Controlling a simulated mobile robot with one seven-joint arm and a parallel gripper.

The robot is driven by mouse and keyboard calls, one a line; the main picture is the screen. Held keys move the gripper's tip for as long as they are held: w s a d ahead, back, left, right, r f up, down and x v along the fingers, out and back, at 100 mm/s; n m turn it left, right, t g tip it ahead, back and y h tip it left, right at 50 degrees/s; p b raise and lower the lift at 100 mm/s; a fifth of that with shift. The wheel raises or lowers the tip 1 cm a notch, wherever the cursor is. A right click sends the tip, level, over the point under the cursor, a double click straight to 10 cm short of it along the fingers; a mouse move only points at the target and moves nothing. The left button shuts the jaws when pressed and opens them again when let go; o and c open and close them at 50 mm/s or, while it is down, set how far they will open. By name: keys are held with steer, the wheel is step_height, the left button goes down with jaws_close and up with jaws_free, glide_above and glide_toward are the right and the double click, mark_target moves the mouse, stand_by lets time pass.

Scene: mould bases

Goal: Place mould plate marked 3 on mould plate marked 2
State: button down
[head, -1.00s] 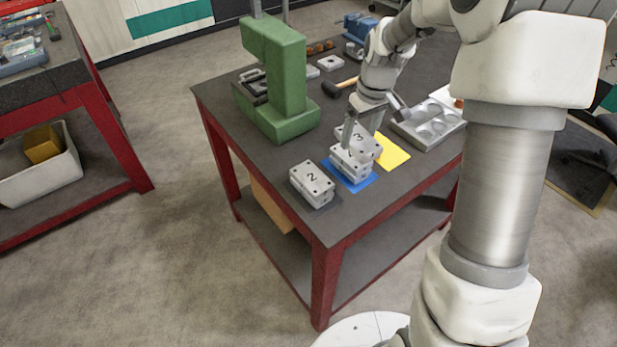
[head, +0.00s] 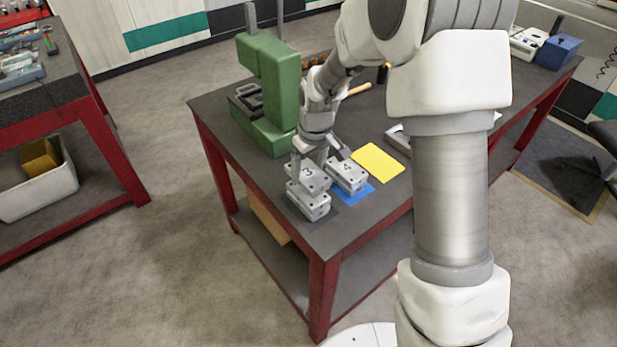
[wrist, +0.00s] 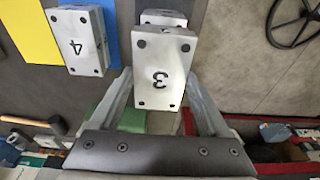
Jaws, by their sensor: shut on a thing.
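The mould plate marked 3 (head: 313,177) is a light grey block with holes at its corners. My gripper (head: 309,168) is shut on it, with one finger on each side in the wrist view (wrist: 160,90). The plate's 3 face (wrist: 160,62) shows there. Below plate 3 is the mould plate marked 2 (head: 311,207), its number hidden. Plate 3 is over plate 2 and a little offset, so part of the lower plate (wrist: 163,17) shows past its edge. I cannot tell whether they touch.
The mould plate marked 4 (head: 347,175) is close on the right, on a blue mat (head: 354,193). It also shows in the wrist view (wrist: 80,42). A yellow mat (head: 379,162) lies beyond it. A green press (head: 268,95) stands behind left. The table's front corner is bare.

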mark_target(310, 173)
steer(key=shift+f, duration=1.75)
steer(key=shift+f, duration=0.2)
jaws_free()
steer(key=shift+r, duration=0.15)
